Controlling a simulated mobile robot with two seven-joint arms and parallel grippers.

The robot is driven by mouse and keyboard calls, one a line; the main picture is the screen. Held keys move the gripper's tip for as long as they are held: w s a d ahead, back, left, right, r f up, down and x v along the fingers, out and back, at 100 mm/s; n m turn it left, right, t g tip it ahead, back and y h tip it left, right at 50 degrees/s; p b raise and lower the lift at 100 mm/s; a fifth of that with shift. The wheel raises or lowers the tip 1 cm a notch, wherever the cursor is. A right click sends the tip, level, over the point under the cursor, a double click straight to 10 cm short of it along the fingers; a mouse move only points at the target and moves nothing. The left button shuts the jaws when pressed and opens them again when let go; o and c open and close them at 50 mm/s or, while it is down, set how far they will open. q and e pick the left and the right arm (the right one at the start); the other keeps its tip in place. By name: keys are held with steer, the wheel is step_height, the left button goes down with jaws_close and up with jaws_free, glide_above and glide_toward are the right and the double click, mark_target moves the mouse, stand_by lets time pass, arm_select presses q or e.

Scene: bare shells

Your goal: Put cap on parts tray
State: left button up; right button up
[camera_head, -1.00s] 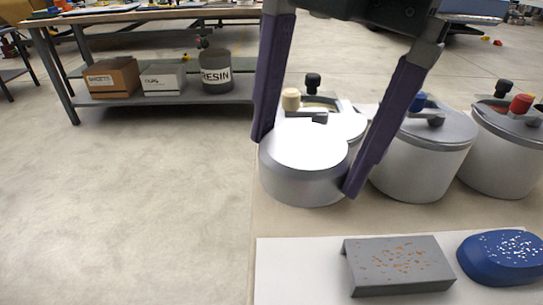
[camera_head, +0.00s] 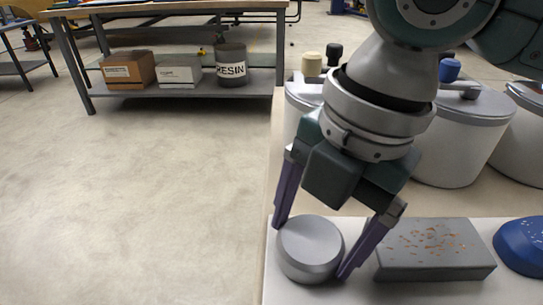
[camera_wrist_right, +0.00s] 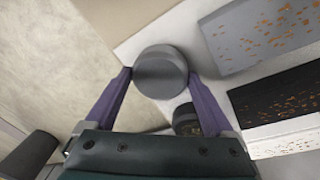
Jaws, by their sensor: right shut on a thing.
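The cap, a grey round metal piece (camera_head: 309,249), is between the purple fingers of my right gripper (camera_head: 308,250), which is shut on it. It appears over the left front part of the pale parts tray (camera_head: 360,291); I cannot tell whether it touches it. In the right wrist view, the cap (camera_wrist_right: 160,72) sits between both fingertips (camera_wrist_right: 160,75), with the white tray edge (camera_wrist_right: 128,45) behind it. My left gripper is not in view.
A grey block with orange specks (camera_head: 434,249) lies on the tray just right of the gripper. A blue rounded piece (camera_head: 525,246) is farther right. Lidded grey pots (camera_head: 450,140) stand behind. A shelf with boxes and a resin can (camera_head: 231,65) is at the back left.

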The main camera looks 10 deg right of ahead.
mark_target(333, 241)
steer(key=o, duration=1.2)
steer(key=shift+c, duration=0.2)
step_height(333, 241, up, 12)
steer(key=d+p, duration=0.1)
steer(key=p, duration=0.3)
steer(key=shift+s+d, duration=0.3)
steer(key=shift+d, duration=0.1)
